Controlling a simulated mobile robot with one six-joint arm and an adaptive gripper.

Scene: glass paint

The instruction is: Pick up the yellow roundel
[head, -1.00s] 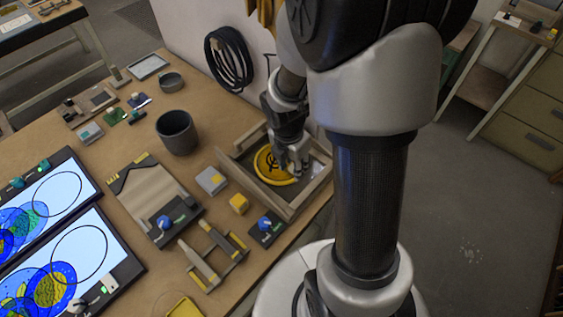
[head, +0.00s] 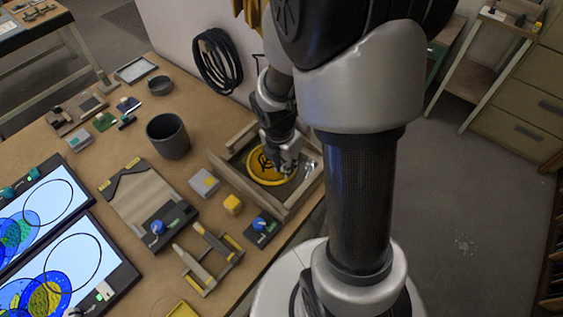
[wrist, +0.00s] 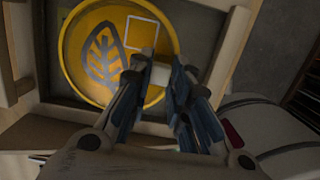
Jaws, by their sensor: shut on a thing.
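The yellow roundel (head: 257,170) is a round disc with a dark leaf mark. It sits within a wooden-walled tray (head: 243,189) at the table's right edge. In the wrist view the roundel (wrist: 130,57) also shows a pale square outline. My gripper (head: 289,169) reaches down into the tray at the roundel's right side. In the wrist view my gripper (wrist: 160,76) is shut on the roundel near its edge, with a small pale piece between the fingertips. The fingers hide the exact contact, and I cannot tell whether the roundel is clear of the tray floor.
The tray walls stand close around the gripper. A dark cup (head: 168,137), a grey block (head: 204,183), a yellow block (head: 233,204) and a blue-knobbed device (head: 261,227) stand to the left and front. Lit panels (head: 75,262) lie at lower left. A black cable coil (head: 217,60) hangs behind.

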